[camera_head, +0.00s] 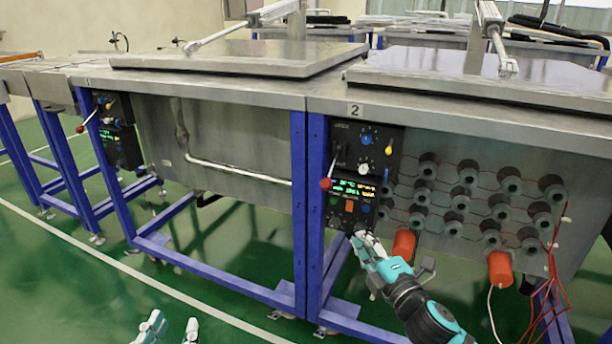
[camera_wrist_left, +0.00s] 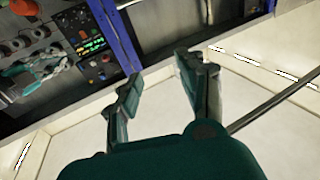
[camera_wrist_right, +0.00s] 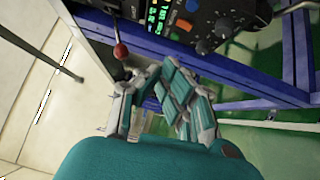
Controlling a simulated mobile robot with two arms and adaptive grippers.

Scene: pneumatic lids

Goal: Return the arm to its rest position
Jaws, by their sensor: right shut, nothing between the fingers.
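My right gripper (camera_head: 361,238) is shut and empty, just below the control panel (camera_head: 356,178) of the unit marked 2. In the right wrist view its fingers (camera_wrist_right: 158,70) are in front of the panel's lower edge, with the red-knobbed lever (camera_wrist_right: 121,50) at their upper left. I cannot tell whether the fingertips touch the panel. My left gripper (camera_head: 172,328) is low at the bottom edge of the head view, over the green floor and away from the units. Its fingers stand apart with nothing between them in the left wrist view (camera_wrist_left: 158,70).
Blue frame legs (camera_head: 299,215) stand beside the panel. Steel lids (camera_head: 240,56) lie on the tables. The green floor (camera_head: 60,290) at the front left is clear.

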